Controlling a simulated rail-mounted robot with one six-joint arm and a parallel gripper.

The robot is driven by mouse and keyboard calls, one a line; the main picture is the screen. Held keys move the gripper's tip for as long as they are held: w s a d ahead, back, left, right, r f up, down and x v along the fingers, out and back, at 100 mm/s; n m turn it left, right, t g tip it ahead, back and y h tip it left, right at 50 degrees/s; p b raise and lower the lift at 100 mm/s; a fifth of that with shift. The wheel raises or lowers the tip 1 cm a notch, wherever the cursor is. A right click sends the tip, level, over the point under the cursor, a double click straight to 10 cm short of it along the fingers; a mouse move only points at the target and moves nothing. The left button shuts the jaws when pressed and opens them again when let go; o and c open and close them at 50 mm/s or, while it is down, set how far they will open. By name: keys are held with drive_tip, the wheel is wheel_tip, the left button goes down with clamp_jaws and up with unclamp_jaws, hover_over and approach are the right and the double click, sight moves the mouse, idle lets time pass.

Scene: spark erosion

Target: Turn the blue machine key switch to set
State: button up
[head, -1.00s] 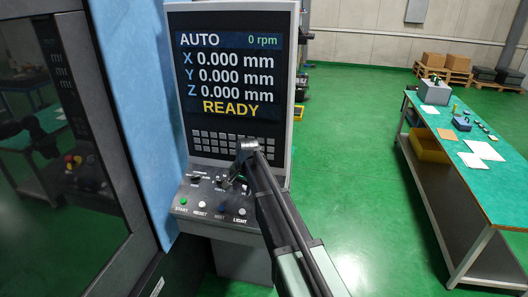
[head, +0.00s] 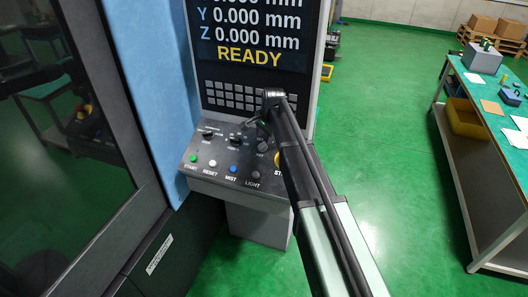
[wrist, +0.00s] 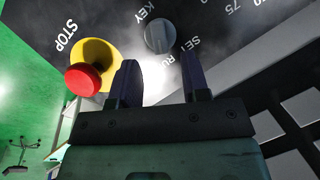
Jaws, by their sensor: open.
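The key switch (wrist: 159,38) shows in the wrist view as a round grey face on the dark panel, with the printed words KEY, SET and part of RUN around it. Its turn position is not clear. My gripper (wrist: 159,70) is open, with one finger on each side of the view just short of the switch and nothing between them. In the head view my gripper (head: 255,124) hangs over the right part of the sloping control panel (head: 222,172), and my arm partly covers the knobs there.
A red stop button (wrist: 84,79) on a yellow base sits left of my fingers in the wrist view. Green START (head: 193,158), white RESET (head: 213,163) and blue MIST (head: 233,169) buttons line the panel front. The READY screen (head: 250,57) stands behind; a green-topped bench (head: 485,75) is at right.

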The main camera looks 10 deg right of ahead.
sight(262, 146)
drive_tip(key=b+x, duration=0.2)
drive_tip(key=x, duration=0.2)
drive_tip(key=shift+w+f+b, duration=0.1)
drive_tip(key=shift+f+b, duration=0.2)
drive_tip(key=shift+r, duration=0.1)
drive_tip(key=shift+r, duration=0.1)
clamp_jaws()
